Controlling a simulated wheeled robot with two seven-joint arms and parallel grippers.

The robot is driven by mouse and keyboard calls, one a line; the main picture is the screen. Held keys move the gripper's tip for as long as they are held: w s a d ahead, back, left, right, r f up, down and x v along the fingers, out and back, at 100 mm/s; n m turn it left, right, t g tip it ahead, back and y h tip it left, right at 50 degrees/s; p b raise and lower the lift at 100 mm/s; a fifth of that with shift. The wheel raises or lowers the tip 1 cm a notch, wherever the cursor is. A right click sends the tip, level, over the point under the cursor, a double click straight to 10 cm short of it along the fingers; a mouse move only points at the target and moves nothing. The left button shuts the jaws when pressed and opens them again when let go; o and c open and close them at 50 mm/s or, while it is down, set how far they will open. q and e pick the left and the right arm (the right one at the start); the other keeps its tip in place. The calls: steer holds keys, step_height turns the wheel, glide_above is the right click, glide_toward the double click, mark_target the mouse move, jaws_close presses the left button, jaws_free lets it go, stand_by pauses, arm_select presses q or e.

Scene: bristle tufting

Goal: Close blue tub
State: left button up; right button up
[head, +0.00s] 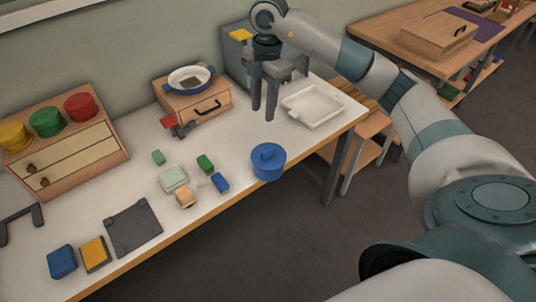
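The blue tub (268,172) stands upright near the front edge of the white table. A blue lid (268,154) with a raised grip lies on top of it. I cannot tell whether the lid is fully seated. My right gripper (264,112) points down above the table, behind the tub in the picture and apart from it. Its two fingers are spread with a gap between them, and nothing shows between them.
A white tray (312,106) lies right of my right gripper. Small blocks and a pale green box (173,179) lie left of the tub. A drawer box (196,104) with a bowl stands behind. A dark bracket-like shape (20,213) is at the left edge.

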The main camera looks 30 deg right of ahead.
steer(key=shift+d+r+m+h, duration=0.2)
steer(key=shift+d+r, duration=0.05)
steer(key=shift+d, duration=0.35)
steer(key=shift+d+r+m+h, duration=0.2)
steer(key=shift+d, duration=0.35)
steer(key=shift+f, duration=0.1)
steer(key=p, duration=0.5)
glide_above(270, 149)
step_height(270, 149, down, 11)
steer(key=shift+r, duration=0.15)
steer(key=shift+f, duration=0.65)
